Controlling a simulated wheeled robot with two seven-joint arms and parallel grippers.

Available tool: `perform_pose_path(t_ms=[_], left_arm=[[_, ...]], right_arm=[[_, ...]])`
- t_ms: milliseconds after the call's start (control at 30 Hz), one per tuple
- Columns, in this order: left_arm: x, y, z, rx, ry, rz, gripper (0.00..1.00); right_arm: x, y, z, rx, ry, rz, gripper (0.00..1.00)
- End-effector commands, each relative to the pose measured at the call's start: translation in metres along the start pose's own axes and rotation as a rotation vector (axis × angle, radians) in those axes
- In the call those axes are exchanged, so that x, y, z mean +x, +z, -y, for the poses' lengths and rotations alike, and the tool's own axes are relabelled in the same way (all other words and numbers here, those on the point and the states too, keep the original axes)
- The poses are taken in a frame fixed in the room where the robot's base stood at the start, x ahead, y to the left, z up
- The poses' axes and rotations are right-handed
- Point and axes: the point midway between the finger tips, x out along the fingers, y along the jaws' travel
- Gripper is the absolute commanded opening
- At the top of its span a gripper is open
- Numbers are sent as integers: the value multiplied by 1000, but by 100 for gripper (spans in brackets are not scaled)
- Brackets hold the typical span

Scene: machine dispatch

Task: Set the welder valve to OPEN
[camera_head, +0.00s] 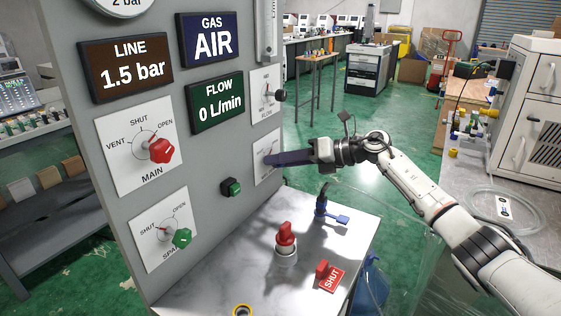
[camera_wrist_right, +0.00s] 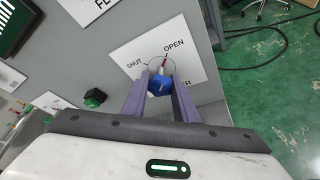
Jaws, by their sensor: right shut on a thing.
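The welder valve is a blue knob (camera_wrist_right: 160,84) on a white plate (camera_wrist_right: 128,54) marked SHUT and OPEN; the plate's lower word is partly hidden and ends in "ER". A red pointer (camera_wrist_right: 165,65) above the knob points up, close to the OPEN mark. My right gripper (camera_wrist_right: 160,90) is shut on the blue knob, one purple finger on each side. In the head view the gripper (camera_head: 275,159) reaches the plate (camera_head: 265,146) at the panel's right edge, where its fingers hide the knob. My left gripper is not in view.
The grey panel also carries a red MAIN knob (camera_head: 161,150), a green knob (camera_head: 182,238), a black knob (camera_head: 280,95) and a green button (camera_head: 231,188). Below, a metal bench holds a red valve (camera_head: 286,240), a blue-handled valve (camera_head: 333,214) and a red SHUT tag (camera_head: 331,279).

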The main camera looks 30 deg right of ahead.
Motion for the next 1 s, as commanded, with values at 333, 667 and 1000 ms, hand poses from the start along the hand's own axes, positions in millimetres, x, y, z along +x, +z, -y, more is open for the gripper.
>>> perform_pose_path(t_ms=[333,667,1000], left_arm=[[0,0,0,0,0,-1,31],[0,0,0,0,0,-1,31],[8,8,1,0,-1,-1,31]], right_arm=[[0,-1,0,3,0,-2,40],[-1,0,0,0,-1,-1,45],[-51,-2,3,-2,-6,-2,45]])
